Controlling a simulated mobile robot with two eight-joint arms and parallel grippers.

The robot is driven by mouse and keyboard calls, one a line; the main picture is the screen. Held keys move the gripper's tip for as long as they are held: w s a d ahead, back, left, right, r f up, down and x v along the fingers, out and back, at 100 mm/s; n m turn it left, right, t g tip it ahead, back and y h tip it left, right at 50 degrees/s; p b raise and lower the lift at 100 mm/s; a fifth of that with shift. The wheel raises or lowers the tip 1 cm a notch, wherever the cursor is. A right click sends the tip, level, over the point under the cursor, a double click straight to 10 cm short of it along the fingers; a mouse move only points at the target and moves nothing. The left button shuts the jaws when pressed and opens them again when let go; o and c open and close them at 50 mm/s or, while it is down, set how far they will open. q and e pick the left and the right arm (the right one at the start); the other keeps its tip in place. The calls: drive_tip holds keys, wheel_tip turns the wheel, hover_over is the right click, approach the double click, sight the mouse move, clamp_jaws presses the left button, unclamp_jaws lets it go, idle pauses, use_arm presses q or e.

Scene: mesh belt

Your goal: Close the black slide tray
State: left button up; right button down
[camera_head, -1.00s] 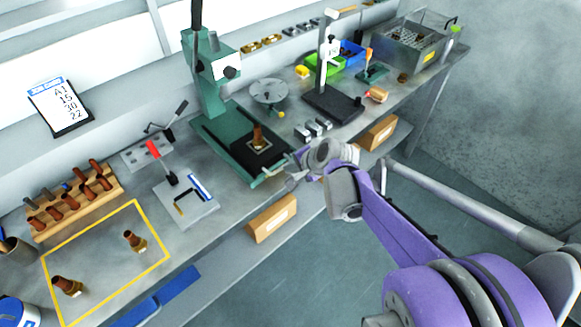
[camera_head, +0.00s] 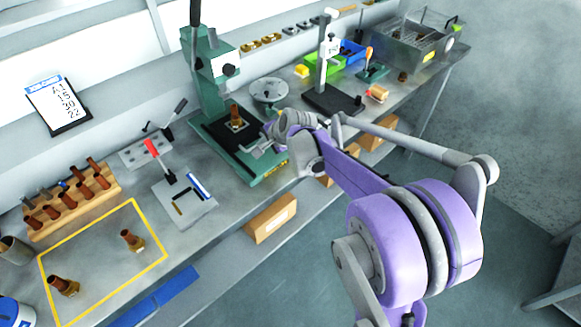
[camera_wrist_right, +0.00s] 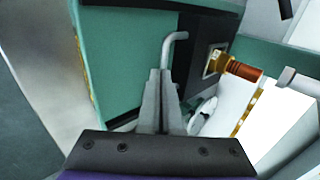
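The black slide tray (camera_head: 226,135) sits on the green base of the press, mostly under the press head, with a copper-coloured part standing in a square seat on it. The tray also shows in the right wrist view (camera_wrist_right: 135,50), with the copper part (camera_wrist_right: 240,70) to the right. My right gripper (camera_head: 260,149) is at the tray's front edge. In the right wrist view its fingers (camera_wrist_right: 160,85) are close together around the bent metal handle (camera_wrist_right: 172,48) of the tray. My left gripper is not in view.
The green press (camera_head: 207,75) stands behind the tray. A grey fixture with a red-handled clamp (camera_head: 185,200) is to the left. A black stand (camera_head: 330,98) and a round grey plate (camera_head: 269,92) are to the right. A yellow-outlined area (camera_head: 105,255) holds two copper parts.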

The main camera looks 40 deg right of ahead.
sight(251, 138)
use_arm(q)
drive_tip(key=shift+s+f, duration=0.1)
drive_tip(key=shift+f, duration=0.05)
use_arm(e)
drive_tip(key=shift+w+a, duration=0.15)
drive_tip(key=shift+w, duration=2)
